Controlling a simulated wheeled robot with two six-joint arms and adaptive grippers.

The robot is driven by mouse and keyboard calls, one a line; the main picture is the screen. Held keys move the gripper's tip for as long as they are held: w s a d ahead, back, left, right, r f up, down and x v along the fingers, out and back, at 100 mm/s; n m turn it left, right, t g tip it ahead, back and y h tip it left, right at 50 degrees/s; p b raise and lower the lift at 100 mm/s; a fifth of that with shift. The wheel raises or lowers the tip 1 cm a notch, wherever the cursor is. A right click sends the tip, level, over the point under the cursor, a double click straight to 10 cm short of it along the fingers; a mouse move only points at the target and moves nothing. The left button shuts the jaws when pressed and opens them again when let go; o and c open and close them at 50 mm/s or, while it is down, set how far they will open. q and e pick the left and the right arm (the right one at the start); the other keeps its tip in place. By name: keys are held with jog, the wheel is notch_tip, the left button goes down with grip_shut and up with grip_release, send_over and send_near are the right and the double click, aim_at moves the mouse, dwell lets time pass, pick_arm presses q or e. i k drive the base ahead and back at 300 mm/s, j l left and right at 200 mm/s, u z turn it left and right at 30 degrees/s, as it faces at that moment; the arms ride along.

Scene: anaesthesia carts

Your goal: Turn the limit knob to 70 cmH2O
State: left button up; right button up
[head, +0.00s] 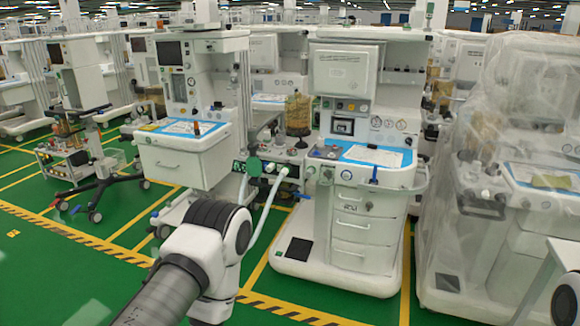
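The limit knob cannot be picked out for certain at this size. The nearest cart (366,235) has a front panel with small knobs and gauges, and a unit with white hoses (270,205) at its left side. A green round part (254,166) sits on that unit, above the hoses. No scale or pressure reading is legible. My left arm reaches in from the bottom, its wrist in front of the floor between two carts. Its gripper cannot be made out. Only a piece of my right arm shows at the lower right edge, and its gripper is out of view.
A second cart (182,165) with a blue-edged worktop stands to the left. A cart wrapped in clear plastic (490,240) stands close on the right. A wheeled stand (90,165) is at far left. Green floor with yellow-black tape (80,236) is open at lower left.

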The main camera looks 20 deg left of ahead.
aim_at(279, 139)
jog(key=i+j, duration=0.3)
jog(key=i+j+z, duration=0.1)
jog(key=i+j, duration=0.2)
jog(key=j, duration=0.15)
jog(key=i+j, duration=0.25)
jog(key=j, duration=0.15)
jog(key=i+j+z, duration=0.1)
jog(key=i+j, duration=0.2)
jog(key=i+j+z, duration=0.1)
jog(key=i+j, duration=0.15)
jog(key=j, duration=0.3)
jog(key=i+j, duration=0.25)
jog(key=j, duration=0.2)
